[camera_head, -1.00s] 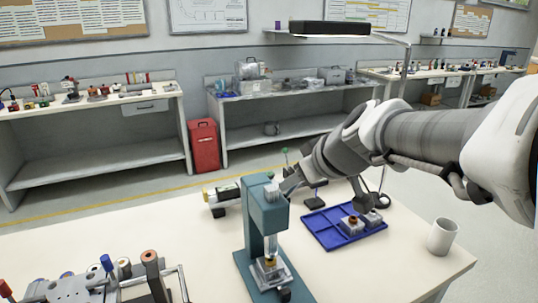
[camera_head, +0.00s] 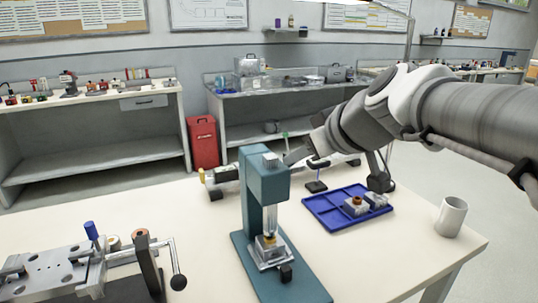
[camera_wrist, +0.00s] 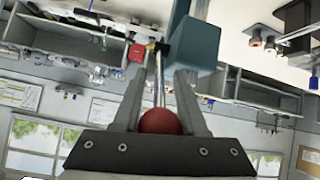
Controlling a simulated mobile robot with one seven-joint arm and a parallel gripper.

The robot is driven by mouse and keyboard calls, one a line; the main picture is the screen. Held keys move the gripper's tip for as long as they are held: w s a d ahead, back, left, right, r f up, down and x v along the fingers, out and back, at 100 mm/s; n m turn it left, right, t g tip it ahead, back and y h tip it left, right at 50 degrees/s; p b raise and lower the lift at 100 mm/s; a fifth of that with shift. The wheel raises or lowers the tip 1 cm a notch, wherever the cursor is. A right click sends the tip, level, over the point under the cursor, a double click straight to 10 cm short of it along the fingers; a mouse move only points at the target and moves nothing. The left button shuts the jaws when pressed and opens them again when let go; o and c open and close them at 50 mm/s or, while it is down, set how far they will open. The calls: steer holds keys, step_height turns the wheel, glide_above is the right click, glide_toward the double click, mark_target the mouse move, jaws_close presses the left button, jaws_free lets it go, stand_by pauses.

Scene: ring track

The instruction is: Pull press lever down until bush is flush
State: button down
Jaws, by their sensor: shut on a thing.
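A teal arbor press (camera_head: 266,190) stands on the pale bench; its head (camera_wrist: 193,45) also shows in the wrist view. The lever's red ball knob (camera_wrist: 159,121) sits between the fingers of my gripper (camera_wrist: 162,92), which is shut on it. The thin metal lever rod (camera_wrist: 158,75) runs from the knob toward the press head. In the head view my gripper (camera_head: 298,156) is beside the top of the press, and the knob is hidden. A small brass-coloured bush (camera_head: 269,238) is under the ram on a metal block (camera_head: 267,252). Whether it is flush is too small to tell.
A blue divided tray (camera_head: 325,217) with metal blocks lies right of the press, and a white mug (camera_head: 451,216) stands near the right edge. A metal clamp fixture (camera_head: 50,265) occupies the front left. Bare bench lies between tray and mug.

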steer(key=shift+f, duration=0.1)
steer(key=c, duration=0.5)
jaws_free()
steer(key=shift+s, duration=0.1)
steer(key=shift+p+v, duration=2.05)
steer(key=shift+v, duration=6.7)
steer(key=shift+d, duration=0.1)
